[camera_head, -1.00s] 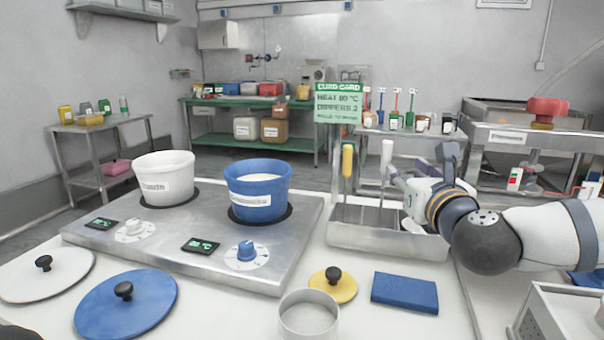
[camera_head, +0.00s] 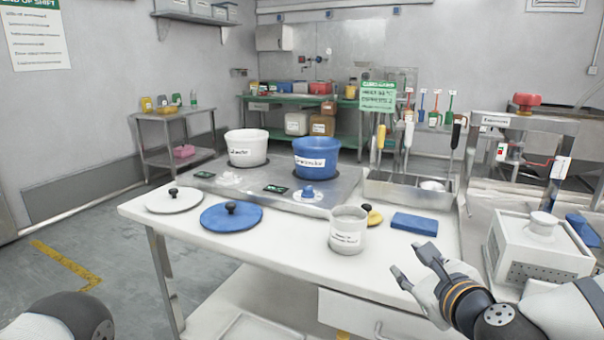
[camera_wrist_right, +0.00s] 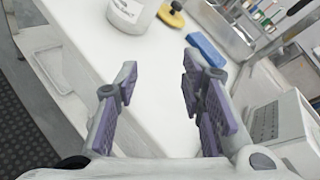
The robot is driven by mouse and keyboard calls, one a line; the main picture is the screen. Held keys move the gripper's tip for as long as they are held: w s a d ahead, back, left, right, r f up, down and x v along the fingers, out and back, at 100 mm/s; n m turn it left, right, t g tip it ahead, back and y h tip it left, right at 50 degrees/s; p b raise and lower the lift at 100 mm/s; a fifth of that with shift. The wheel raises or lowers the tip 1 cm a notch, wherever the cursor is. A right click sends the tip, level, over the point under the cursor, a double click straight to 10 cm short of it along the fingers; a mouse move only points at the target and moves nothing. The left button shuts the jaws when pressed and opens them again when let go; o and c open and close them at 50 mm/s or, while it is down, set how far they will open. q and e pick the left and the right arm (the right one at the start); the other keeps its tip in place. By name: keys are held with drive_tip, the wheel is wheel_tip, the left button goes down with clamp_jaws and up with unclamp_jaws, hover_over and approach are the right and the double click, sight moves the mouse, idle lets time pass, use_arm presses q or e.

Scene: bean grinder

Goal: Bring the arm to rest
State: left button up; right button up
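My right gripper (camera_head: 416,268) is open and empty in the head view, out in front of the white table (camera_head: 290,235) near its front right edge. In the right wrist view its two fingers (camera_wrist_right: 160,95) are spread apart with only the table between and beyond them. My left arm (camera_head: 70,318) shows as a dark rounded link at the bottom left of the head view. Its gripper is out of view.
The table holds a white pot (camera_head: 246,148), a blue pot (camera_head: 316,160), a blue lid (camera_head: 231,217), a white cup (camera_head: 348,230) and a blue block (camera_head: 414,223). A white perforated box (camera_head: 540,245) stands near my right arm. Open floor (camera_head: 60,235) lies left.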

drive_tip(key=s+a+f+n+g+y+p, duration=0.1)
drive_tip(key=s+a+f+n+g, duration=0.3)
drive_tip(key=s+f+n, duration=0.55)
drive_tip(key=s+a+f+n+g+y, duration=0.15)
drive_tip(key=s+f+n+g, duration=0.4)
drive_tip(key=s+f, duration=0.75)
use_arm(q)
drive_tip(key=w+r+t+p, duration=0.1)
drive_tip(key=w+r, duration=0.1)
drive_tip(key=shift+w+r, duration=0.25)
drive_tip(key=shift+r, duration=0.1)
use_arm(e)
drive_tip(key=s+d+f+n+g+h, duration=0.1)
drive_tip(key=s+d+n+g, duration=0.1)
drive_tip(key=s, duration=0.6)
drive_tip(key=s+d+f+n+g+h, duration=0.1)
drive_tip(key=s+d+n+g, duration=0.1)
drive_tip(key=s+n, duration=0.5)
drive_tip(key=s+d+f+n+g+h, duration=0.1)
drive_tip(key=s+d+f+n+g, duration=0.1)
drive_tip(key=s, duration=0.8)
drive_tip(key=d+n+g, duration=0.1)
drive_tip(key=d+n, duration=0.1)
drive_tip(key=shift+d+h, duration=0.35)
drive_tip(key=shift+f, duration=0.1)
